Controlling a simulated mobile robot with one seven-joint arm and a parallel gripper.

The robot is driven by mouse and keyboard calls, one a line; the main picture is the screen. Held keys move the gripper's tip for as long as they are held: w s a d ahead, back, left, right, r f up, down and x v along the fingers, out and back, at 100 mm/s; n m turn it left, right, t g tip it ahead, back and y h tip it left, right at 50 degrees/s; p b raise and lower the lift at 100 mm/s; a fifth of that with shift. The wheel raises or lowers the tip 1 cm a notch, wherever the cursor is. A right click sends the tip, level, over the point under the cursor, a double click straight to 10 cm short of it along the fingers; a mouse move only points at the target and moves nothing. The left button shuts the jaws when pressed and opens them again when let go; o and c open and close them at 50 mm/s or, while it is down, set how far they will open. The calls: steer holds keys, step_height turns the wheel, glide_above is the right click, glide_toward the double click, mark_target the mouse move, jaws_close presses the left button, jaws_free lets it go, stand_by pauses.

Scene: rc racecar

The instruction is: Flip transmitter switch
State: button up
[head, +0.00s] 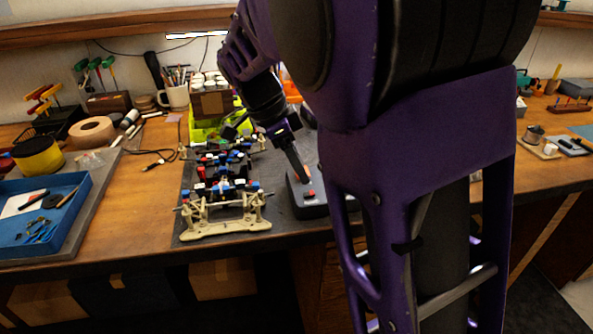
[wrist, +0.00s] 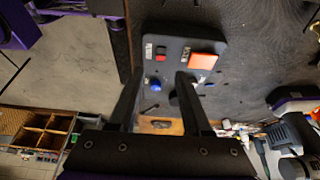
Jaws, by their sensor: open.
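The transmitter (head: 312,207) is a dark grey box on the dark mat, right of the racecar chassis (head: 225,220). In the wrist view its panel (wrist: 178,57) carries a small red switch (wrist: 161,54), a larger orange block (wrist: 204,61) and a blue knob (wrist: 155,86). My gripper (head: 306,180) is above the transmitter in the head view, fingers pointing down. In the wrist view my gripper (wrist: 160,75) is open and empty, its two fingers over the panel. I cannot tell whether a fingertip touches the panel. My arm hides the transmitter's right side in the head view.
A blue tray (head: 70,205) with small tools is at the left. A yellow tape roll (head: 38,157) and a beige tape roll (head: 92,132) lie behind it. A mug (head: 175,96) stands at the back. The bench between tray and mat is mostly clear.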

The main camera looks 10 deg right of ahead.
mark_target(313, 192)
steer(key=x, duration=0.5)
steer(key=shift+d+f+b, duration=0.15)
steer(key=shift+f+b, duration=0.2)
steer(key=shift+b, duration=0.05)
jaws_close()
